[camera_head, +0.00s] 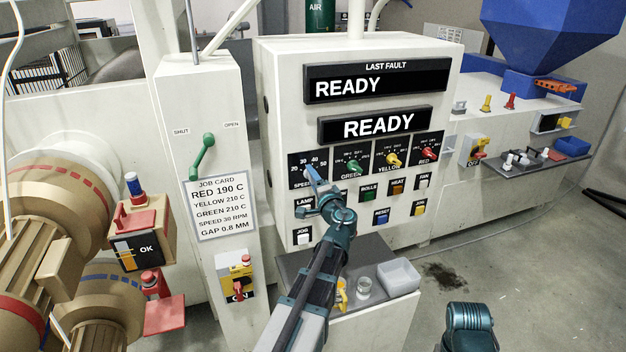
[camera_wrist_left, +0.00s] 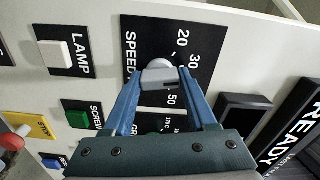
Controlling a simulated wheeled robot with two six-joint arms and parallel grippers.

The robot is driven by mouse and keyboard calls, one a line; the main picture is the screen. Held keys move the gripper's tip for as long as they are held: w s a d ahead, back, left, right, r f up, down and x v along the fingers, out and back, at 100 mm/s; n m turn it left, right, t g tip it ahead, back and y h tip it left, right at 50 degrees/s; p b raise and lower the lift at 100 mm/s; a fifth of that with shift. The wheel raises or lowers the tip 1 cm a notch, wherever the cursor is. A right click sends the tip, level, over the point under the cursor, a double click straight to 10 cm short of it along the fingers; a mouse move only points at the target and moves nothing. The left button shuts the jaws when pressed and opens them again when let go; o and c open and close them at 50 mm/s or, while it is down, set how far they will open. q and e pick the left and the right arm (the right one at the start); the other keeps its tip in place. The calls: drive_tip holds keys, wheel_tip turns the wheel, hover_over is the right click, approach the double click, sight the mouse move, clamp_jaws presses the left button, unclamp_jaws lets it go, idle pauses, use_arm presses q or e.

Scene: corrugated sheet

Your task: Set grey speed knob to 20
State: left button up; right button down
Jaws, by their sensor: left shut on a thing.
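The grey speed knob (camera_wrist_left: 158,74) sits on the black SPEED dial plate (camera_wrist_left: 133,30) in the left wrist view. Numbers 20, 30 and 50 show around it. My left gripper (camera_wrist_left: 160,78) is shut on the knob, one blue finger on each side. I cannot tell which number the knob points to. In the head view my left gripper (camera_head: 313,180) reaches the SPEED dial plate (camera_head: 296,168) at the panel's left and hides the knob. Of my right arm only a teal part shows at the lower right; its gripper is out of view.
Green (camera_head: 354,166), yellow (camera_head: 392,159) and red (camera_head: 428,154) knobs stand right of the speed dial. Push buttons lie below. The job card (camera_head: 221,208) reads SPEED 30 RPM. Both displays (camera_head: 378,125) read READY. A grey shelf (camera_head: 292,262) lies below the panel.

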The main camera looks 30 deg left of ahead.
use_arm(q)
drive_tip(key=shift+n, duration=4.9)
drive_tip(key=shift+f, duration=0.1)
drive_tip(key=o, duration=1.4)
drive_tip(key=shift+c, duration=0.2)
drive_tip(key=v, duration=1.4)
